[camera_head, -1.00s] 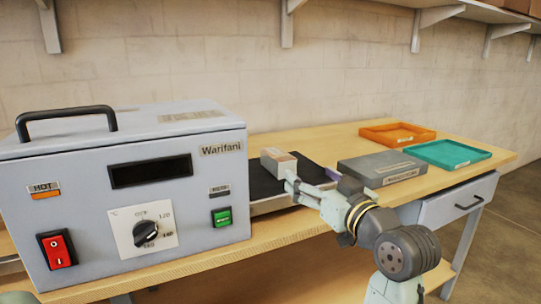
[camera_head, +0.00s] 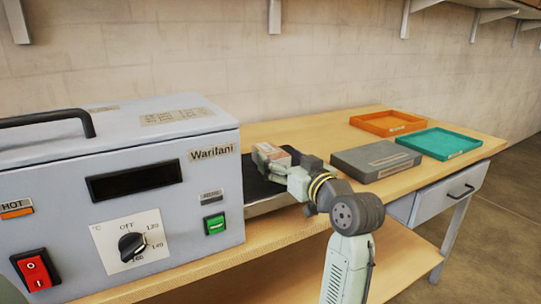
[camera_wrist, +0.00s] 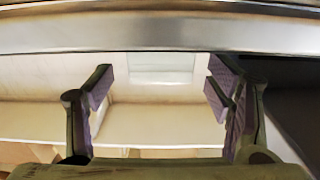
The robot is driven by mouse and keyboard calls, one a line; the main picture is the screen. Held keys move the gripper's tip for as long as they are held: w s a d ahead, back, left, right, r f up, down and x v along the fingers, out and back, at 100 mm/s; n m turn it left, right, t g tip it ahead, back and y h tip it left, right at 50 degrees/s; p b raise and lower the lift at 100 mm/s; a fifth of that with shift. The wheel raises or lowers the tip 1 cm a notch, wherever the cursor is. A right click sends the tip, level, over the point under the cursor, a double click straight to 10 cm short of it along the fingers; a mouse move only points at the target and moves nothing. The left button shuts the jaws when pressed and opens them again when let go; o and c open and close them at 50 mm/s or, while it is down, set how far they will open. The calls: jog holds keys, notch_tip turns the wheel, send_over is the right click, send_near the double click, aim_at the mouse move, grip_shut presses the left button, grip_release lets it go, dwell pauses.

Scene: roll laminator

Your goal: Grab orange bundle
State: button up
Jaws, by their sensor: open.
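The block cannot be made out in the wrist view.
The laminator (camera_head: 120,205) stands close at the left. The black bed (camera_head: 258,190) lies beside it. A grey box (camera_head: 376,158), an orange tray (camera_head: 388,123) and a teal tray (camera_head: 440,143) are on the wooden table at the right. A metal edge (camera_wrist: 160,36) crosses the top of the wrist view.

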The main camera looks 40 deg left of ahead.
aim_at(275, 152)
jog(key=x, duration=0.3)
jog(key=shift+a+p, duration=0.35)
jog(key=shift+p, duration=0.05)
jog(key=shift+w, duration=0.1)
jog(key=shift+r, duration=0.15)
jog(key=c, duration=1.6)
